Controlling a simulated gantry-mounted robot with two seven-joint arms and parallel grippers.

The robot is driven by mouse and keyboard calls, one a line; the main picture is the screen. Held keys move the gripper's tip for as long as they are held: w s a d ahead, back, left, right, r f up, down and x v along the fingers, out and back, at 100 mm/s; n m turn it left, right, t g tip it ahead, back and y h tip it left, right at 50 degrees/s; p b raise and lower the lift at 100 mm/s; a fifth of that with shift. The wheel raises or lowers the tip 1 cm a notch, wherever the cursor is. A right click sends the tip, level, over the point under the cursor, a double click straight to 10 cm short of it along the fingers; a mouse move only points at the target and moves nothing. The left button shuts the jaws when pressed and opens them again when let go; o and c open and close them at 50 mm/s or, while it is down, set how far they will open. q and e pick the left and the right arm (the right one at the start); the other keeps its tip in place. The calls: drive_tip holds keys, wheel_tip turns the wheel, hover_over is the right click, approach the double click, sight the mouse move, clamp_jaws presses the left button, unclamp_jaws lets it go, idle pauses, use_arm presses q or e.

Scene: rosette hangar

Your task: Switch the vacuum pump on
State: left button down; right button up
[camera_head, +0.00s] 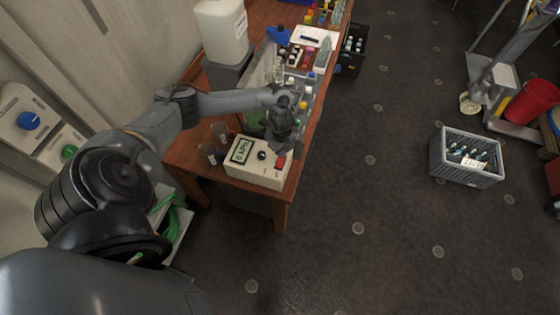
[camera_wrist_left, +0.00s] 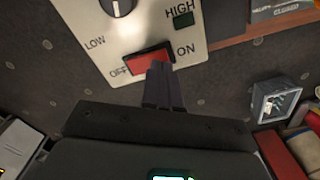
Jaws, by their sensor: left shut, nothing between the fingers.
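The vacuum pump (camera_head: 245,172) is a cream box with a display, a black knob and a red switch (camera_head: 281,162), standing at the near end of the wooden table. In the left wrist view its panel (camera_wrist_left: 150,38) shows the red rocker switch (camera_wrist_left: 142,61) between the OFF and ON marks. A dark green square (camera_wrist_left: 183,20) sits beside HIGH. My left gripper (camera_head: 281,152) is shut and empty. In the wrist view its fingertips (camera_wrist_left: 160,68) overlap the ON side of the switch; I cannot tell whether they touch it. My right gripper is not in view.
The wooden table (camera_head: 192,158) also holds glass beakers (camera_head: 210,152), a white canister (camera_head: 222,32) and several bottles behind the pump. A grey crate (camera_head: 466,178) stands on the floor to the right. The floor between is clear.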

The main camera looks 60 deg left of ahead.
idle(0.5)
use_arm(q)
drive_tip(key=shift+f+b, duration=0.75)
drive_tip(key=shift+f, duration=0.25)
idle(0.3)
drive_tip(key=shift+r, duration=0.15)
drive_tip(key=shift+r+p, duration=0.45)
drive_tip(key=shift+p, duration=0.15)
wheel_tip(320, 180, up, 6)
drive_tip(key=p, duration=0.6)
